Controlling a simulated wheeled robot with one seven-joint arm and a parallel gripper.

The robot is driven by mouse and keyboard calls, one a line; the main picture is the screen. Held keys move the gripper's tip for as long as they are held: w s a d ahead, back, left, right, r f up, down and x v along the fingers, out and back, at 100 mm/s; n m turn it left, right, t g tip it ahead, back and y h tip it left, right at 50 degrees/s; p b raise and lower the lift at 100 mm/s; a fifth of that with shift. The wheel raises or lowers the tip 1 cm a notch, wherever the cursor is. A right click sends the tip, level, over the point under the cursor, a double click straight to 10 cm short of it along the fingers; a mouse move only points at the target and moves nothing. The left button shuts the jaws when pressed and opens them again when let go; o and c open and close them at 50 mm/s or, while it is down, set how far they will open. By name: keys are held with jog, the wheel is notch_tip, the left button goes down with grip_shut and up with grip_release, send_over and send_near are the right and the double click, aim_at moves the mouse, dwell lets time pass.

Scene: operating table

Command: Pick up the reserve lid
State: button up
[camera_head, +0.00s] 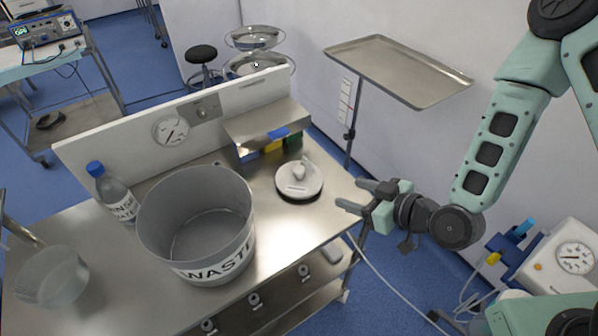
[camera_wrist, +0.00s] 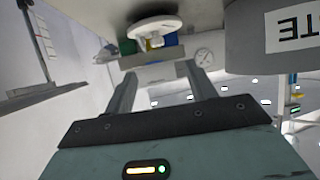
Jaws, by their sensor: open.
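The reserve lid (camera_head: 288,189) is a white round disc with a raised knob. It lies knob-up on the right part of the steel table. My gripper (camera_head: 349,195) is open and empty, to the right of the lid and apart from it, with its fingers pointing left toward it. In the wrist view, which appears upside down, the lid (camera_wrist: 147,23) shows beyond the two spread fingers of my gripper (camera_wrist: 160,82). The lid's underside is hidden.
A large grey waste bin (camera_head: 200,262) stands left of the lid on the steel table (camera_head: 290,236). A raised steel shelf (camera_head: 262,124) with coloured blocks beneath is behind it. A labelled bottle (camera_head: 117,198) and clear bowl (camera_head: 50,280) are left. A tray stand (camera_head: 398,72) stands behind right.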

jog(key=b, duration=0.3)
send_near(304, 174)
jog(key=w+a, duration=0.1)
jog(key=a+f, duration=0.1)
jog(key=shift+w+a+f+t, duration=0.15)
jog(key=shift+w+a+t, duration=0.15)
jog(key=shift+w+t, duration=0.1)
jog(key=shift+p+x, duration=1.45)
jog(key=shift+x, duration=1.65)
jog(key=shift+d+f, duration=0.1)
jog(key=shift+f, duration=0.05)
jog(key=c, duration=1.1)
